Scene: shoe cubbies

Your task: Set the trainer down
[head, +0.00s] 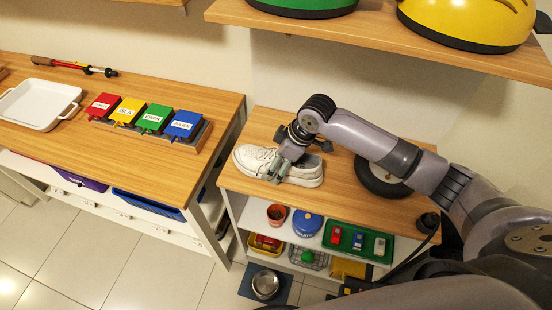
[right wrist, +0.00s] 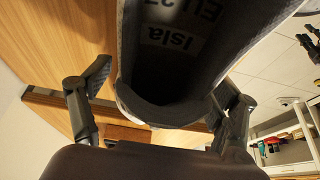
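The white trainer (head: 252,156) rests on the wooden top of the cubby unit (head: 262,122) in the head view. Its laced front points left and its heel end is at the right. My right gripper (head: 280,168) is down over its middle and partly hides it. In the right wrist view the shoe's dark opening (right wrist: 180,70) fills the middle, with a label reading "Isla" and "EU 27" inside. The fingers of my right gripper (right wrist: 165,95) stand on either side of the shoe, with a gap at the left finger, so it looks open. My left gripper is not in view.
A dark round wheel-like object (head: 380,178) lies right of the trainer, under my arm. An overhead shelf (head: 380,32) carries green and yellow helmet-like objects. Coloured name blocks (head: 145,118) and a white tray (head: 38,105) are on the left bench. Shelves below hold trays and small items.

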